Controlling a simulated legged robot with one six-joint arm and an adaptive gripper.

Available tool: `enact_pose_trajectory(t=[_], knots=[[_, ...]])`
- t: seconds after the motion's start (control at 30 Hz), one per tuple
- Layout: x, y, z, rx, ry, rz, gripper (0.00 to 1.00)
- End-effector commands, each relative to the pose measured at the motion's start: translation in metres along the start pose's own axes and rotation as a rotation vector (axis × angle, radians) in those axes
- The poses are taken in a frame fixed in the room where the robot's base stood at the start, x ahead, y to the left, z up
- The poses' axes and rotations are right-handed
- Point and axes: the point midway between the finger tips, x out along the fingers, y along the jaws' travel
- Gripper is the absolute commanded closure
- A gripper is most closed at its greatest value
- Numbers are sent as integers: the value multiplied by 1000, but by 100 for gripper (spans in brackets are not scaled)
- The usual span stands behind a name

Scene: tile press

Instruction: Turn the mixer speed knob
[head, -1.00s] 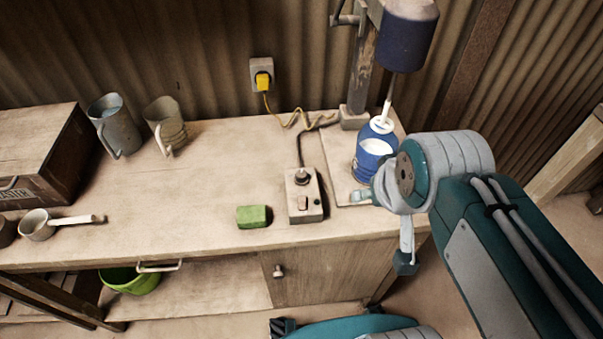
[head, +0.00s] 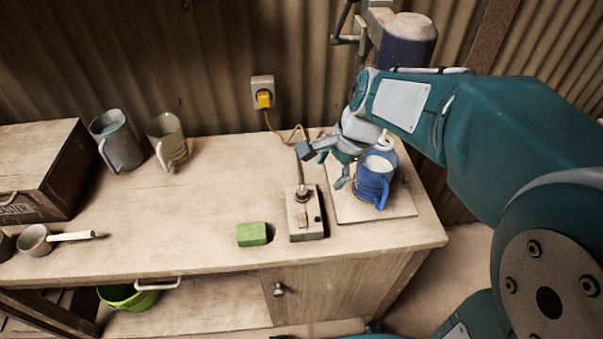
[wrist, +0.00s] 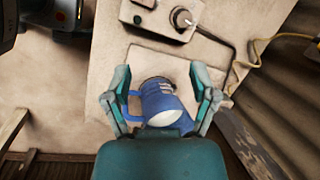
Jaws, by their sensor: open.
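The speed knob (head: 301,193) is a small round dial on top of a grey control box (head: 306,228) on the bench. In the wrist view the knob (wrist: 183,18) has a pale mark, and the box (wrist: 150,22) is at the top. My gripper (head: 322,166) is open and empty, above and behind the box, beside the blue jug (head: 372,188). In the wrist view its spread fingers (wrist: 160,95) are on either side of the jug (wrist: 160,103) in the picture; I cannot tell any contact. The mixer's dark blue motor (head: 407,42) is on a stand behind, partly hidden by my arm.
A green block (head: 252,234) lies left of the box. A cable runs from the box, and a yellow plug (head: 264,98) is in the wall socket. The bench middle is clear.

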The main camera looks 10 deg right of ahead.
Motion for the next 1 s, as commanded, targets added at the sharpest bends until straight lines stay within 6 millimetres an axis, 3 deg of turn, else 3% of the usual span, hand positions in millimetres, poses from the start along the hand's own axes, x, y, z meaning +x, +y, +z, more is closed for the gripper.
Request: enact_pose_trajectory(t=[0.4,0.67,1.0], knots=[[60,-41,-20,463,-131,85,25],[76,-44,-20,516,-144,96,25],[128,-40,-12,514,-142,98,25]])
